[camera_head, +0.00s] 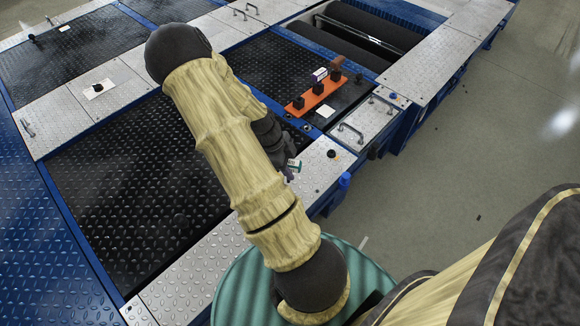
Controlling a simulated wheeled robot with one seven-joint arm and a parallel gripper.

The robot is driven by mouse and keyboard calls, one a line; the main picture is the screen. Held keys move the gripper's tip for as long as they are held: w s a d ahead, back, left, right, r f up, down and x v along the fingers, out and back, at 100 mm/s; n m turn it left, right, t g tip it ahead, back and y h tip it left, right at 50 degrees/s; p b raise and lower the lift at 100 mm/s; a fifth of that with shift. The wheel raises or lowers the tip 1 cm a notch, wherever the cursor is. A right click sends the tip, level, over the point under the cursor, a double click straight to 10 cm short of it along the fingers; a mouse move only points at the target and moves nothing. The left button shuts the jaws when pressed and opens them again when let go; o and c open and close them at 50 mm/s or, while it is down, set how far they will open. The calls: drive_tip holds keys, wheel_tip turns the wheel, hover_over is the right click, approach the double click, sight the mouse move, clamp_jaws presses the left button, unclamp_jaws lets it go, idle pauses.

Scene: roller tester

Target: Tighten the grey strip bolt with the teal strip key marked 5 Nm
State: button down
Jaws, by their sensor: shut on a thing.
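My gripper (286,160) shows only in part, beyond my pale-sleeved arm, low over the near right edge of the tester deck. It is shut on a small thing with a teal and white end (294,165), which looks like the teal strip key. The mark on it is too small to read, and most of it is hidden by the arm and gripper. I cannot make out the grey strip bolt for certain. A small dark round part with an orange spot (332,154) sits on the metal plate right of the gripper.
An orange rack (318,92) with black blocks holds a purple-white piece (319,75) and a brown piece (338,65). A white card (326,111) lies beside it. Metal handles (350,134) stand up from the plates. Dark rollers (360,35) lie behind.

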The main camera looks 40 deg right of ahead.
drive_tip(key=shift+w+f+b, duration=0.15)
drive_tip(key=shift+f+b, duration=1.5)
drive_tip(key=shift+f, duration=1.25)
drive_tip(key=shift+r+p, duration=0.1)
drive_tip(key=shift+p, duration=0.4)
drive_tip(key=shift+f+b, duration=0.55)
drive_tip(key=shift+f, duration=0.65)
drive_tip(key=shift+r+m+p, duration=0.1)
drive_tip(key=shift+m+p, duration=0.3)
drive_tip(key=shift+a+m+g+y+p, duration=0.1)
drive_tip(key=shift+m+g+y+p, duration=0.2)
drive_tip(key=shift+m+y+p, duration=0.85)
drive_tip(key=shift+m+h+b, duration=0.25)
drive_tip(key=shift+h+b, duration=0.05)
drive_tip(key=shift+h, duration=0.25)
